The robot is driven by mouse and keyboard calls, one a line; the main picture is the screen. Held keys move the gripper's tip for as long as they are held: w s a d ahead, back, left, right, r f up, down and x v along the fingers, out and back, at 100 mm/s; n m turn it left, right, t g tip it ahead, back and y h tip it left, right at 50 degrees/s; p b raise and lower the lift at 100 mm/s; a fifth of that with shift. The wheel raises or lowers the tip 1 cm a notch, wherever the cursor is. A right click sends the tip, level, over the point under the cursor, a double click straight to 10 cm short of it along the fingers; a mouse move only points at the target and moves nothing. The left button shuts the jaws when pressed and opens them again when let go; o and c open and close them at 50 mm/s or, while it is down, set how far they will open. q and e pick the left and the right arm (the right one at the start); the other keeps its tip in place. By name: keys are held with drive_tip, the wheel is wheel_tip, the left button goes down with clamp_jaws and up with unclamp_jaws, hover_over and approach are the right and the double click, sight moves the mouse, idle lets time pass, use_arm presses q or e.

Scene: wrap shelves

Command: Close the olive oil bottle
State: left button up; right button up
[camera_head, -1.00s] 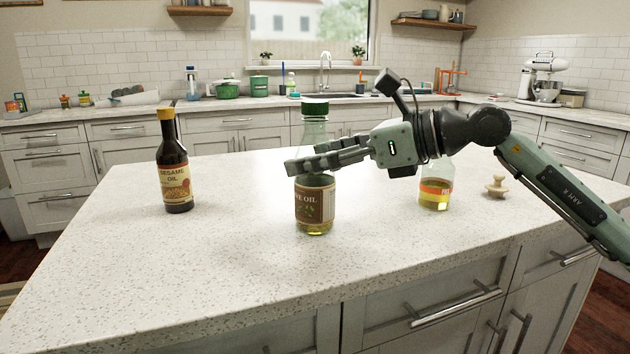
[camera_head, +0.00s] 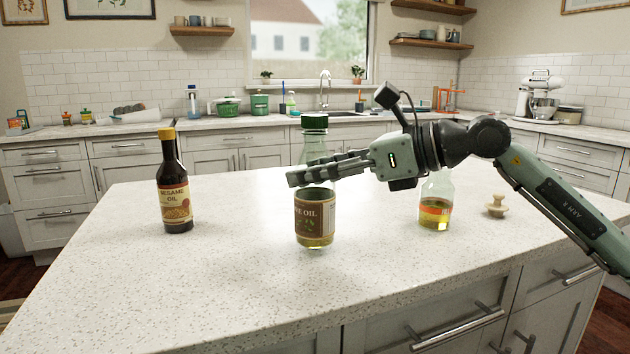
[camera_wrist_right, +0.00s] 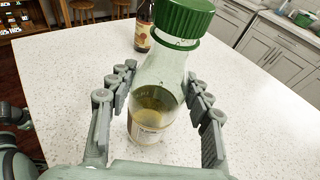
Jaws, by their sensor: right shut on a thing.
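The olive oil bottle (camera_head: 315,218) is clear glass with a brown label and a green cap (camera_head: 313,122) on its top. My right gripper (camera_head: 305,175) is shut around the bottle's body from the right, its fingers crossing above the label. The bottle is upright and seems just above the counter. In the right wrist view, the bottle (camera_wrist_right: 160,90) stands between the two fingers. The green cap (camera_wrist_right: 185,18) is at the mouth, above a green neck ring; I cannot tell how tightly it sits. My left gripper is out of view.
A dark sesame oil bottle (camera_head: 175,190) with a yellow cap stands to the left. A clear bottle (camera_head: 435,205) with yellow liquid and a wooden stopper-like piece (camera_head: 496,206) are to the right. The white island counter (camera_head: 240,290) is clear in front.

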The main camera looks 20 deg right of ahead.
sight(323, 144)
wheel_tip(323, 144, up, 4)
drive_tip(key=shift+s+a+f, duration=0.1)
drive_tip(key=shift+s+a, duration=0.05)
drive_tip(key=s+a+r, duration=0.6)
drive_tip(key=s+a, duration=0.1)
drive_tip(key=s, duration=0.1)
drive_tip(key=shift+s, duration=0.4)
drive_tip(key=shift+r, duration=0.1)
drive_tip(key=o, duration=0.9)
clamp_jaws()
drive_tip(key=shift+s, duration=0.15)
